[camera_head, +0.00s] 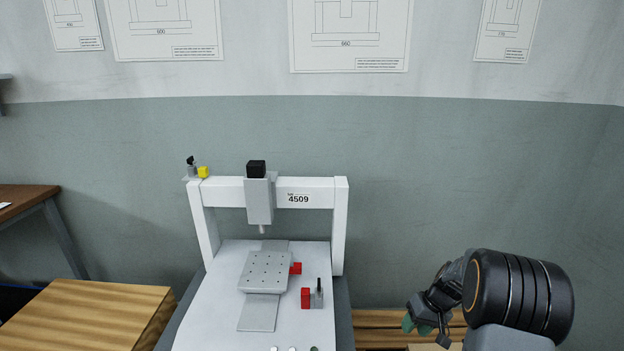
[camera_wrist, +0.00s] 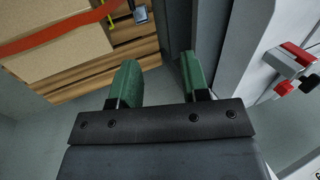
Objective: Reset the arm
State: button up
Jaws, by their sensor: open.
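My gripper (camera_head: 428,324) is at the lower right in the head view, to the right of the gantry machine and apart from it. In the wrist view my gripper (camera_wrist: 160,82) shows two green fingers spread apart with nothing between them. The white gantry machine (camera_head: 322,194), marked 4509, stands at the centre of the head view. Its grey screwdriver head (camera_head: 260,202) with a black top hangs over a grey plate with holes (camera_head: 266,272).
Red blocks (camera_head: 306,298) and a toggle lever (camera_head: 318,292) sit on the machine's white base. A cardboard box (camera_wrist: 60,40) with an orange strap shows in the wrist view.

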jog(key=s+a+r+t+h+p, duration=0.1)
jog(key=s+a+r+p, duration=0.3)
jog(key=r+p, duration=0.4)
jog(key=s+a+r+t+h+p, duration=0.1)
jog(key=s+a+r+p, duration=0.3)
jog(key=r, duration=1.7)
jog(key=s+a+r+t+h+p, duration=0.1)
jog(key=s+a+r+p, duration=0.3)
jog(key=s+r+p, duration=0.4)
notch_tip(320, 180, up, 6)
jog(key=h+p, duration=0.1)
jog(key=p, duration=0.2)
jog(key=shift+s+a+r+t+p, duration=0.2)
jog(key=shift+s+a+t+p, duration=0.05)
jog(key=shift+s+t+p, duration=0.05)
